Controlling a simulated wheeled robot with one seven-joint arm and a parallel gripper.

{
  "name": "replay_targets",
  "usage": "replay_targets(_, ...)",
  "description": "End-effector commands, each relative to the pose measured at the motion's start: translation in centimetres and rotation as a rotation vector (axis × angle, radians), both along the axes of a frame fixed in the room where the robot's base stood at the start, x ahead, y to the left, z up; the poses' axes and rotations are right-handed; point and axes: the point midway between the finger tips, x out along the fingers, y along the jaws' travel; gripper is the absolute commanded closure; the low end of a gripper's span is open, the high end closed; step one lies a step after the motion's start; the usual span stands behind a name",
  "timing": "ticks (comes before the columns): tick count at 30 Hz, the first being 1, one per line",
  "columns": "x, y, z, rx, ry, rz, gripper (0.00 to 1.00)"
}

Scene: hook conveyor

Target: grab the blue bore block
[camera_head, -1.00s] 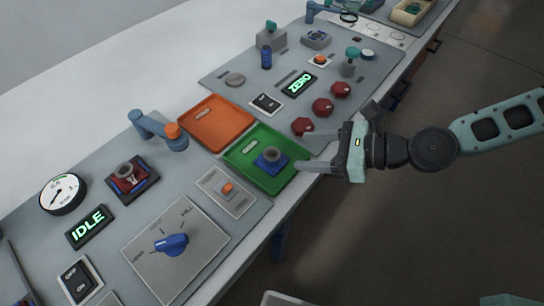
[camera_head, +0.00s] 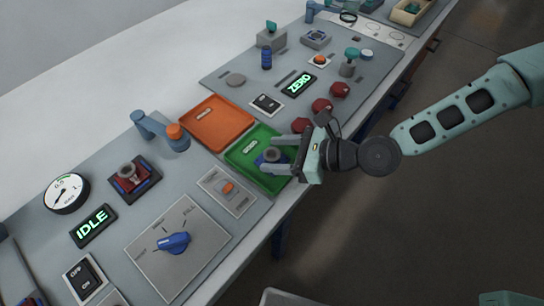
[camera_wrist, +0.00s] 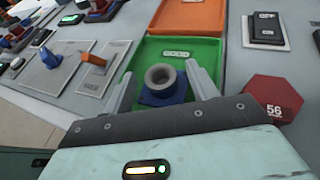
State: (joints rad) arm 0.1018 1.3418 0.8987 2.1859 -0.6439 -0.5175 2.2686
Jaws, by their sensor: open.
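The blue bore block (camera_head: 271,157) has a blue square base and a grey ring on top. It sits in the green tray (camera_head: 239,156). My gripper (camera_head: 274,155) is open, with its two fingers reaching over the green tray on either side of the block. In the wrist view the block (camera_wrist: 163,96) lies between the fingertips (camera_wrist: 162,75), with gaps on both sides. Part of the block's base is hidden behind the fingers and the gripper body.
An orange tray (camera_head: 216,124) lies behind the green one. A panel with an orange switch (camera_head: 228,187) is close on the left. Red hexagonal pieces (camera_head: 301,125) stand on the right; one shows near my gripper in the wrist view (camera_wrist: 272,98).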

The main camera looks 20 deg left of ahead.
Motion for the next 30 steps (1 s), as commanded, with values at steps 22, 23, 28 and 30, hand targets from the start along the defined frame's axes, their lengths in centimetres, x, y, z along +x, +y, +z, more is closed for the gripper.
replay_targets(22,0.1,0.0,2.8,0.003,-0.005,0.001,0.99)
replay_targets(23,0.1,0.0,3.4,0.003,-0.004,0.000,0.99)
replay_targets(28,0.1,0.0,6.8,0.003,-0.004,0.000,0.99)
replay_targets(30,0.0,0.0,8.0,0.002,-0.005,0.001,0.99)
